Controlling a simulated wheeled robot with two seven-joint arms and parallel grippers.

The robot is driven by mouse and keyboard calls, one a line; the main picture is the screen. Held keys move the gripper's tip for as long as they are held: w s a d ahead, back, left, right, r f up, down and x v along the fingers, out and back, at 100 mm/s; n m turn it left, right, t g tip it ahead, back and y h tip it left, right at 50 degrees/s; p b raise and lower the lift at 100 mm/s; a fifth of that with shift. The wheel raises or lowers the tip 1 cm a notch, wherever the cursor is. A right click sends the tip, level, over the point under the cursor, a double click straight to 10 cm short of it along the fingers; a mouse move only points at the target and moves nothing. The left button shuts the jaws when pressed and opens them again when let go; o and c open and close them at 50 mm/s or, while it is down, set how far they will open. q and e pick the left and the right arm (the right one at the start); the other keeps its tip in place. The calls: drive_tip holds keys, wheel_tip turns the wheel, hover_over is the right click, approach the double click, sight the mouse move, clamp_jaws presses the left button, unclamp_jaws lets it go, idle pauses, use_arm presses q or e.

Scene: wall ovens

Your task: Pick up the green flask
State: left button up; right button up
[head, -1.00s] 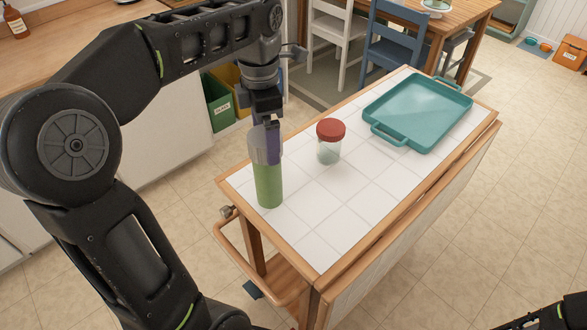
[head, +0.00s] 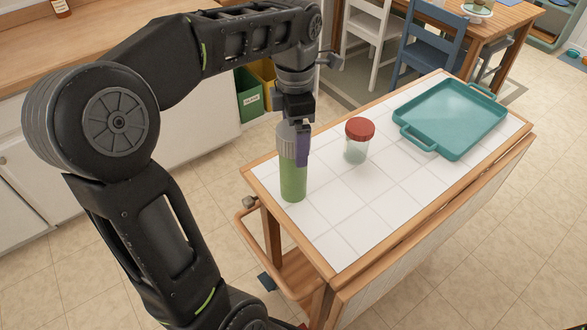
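The green flask (head: 293,183) stands upright near the left end of the white tiled top of the wooden cart (head: 375,205). It has a green body and a grey upper part. My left gripper (head: 300,147) points down from above at the flask's grey upper part. One purplish finger shows along its right side. The other finger is hidden, so I cannot tell whether they are closed on it. The flask's base appears to rest on the tiles. My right gripper is out of view.
A clear jar with a red lid (head: 359,130) stands just right of the flask. A teal tray (head: 450,118) lies at the cart's far right. Tiles in front of the flask are clear. A counter (head: 60,60) is at the left, with chairs and a table behind.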

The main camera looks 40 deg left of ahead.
sight(293, 170)
use_arm(q)
wheel_tip(293, 170, down, 5)
drive_tip(key=shift+f+p, duration=0.15)
drive_tip(key=shift+p, duration=0.35)
idle(0.3)
clamp_jaws()
idle(0.9)
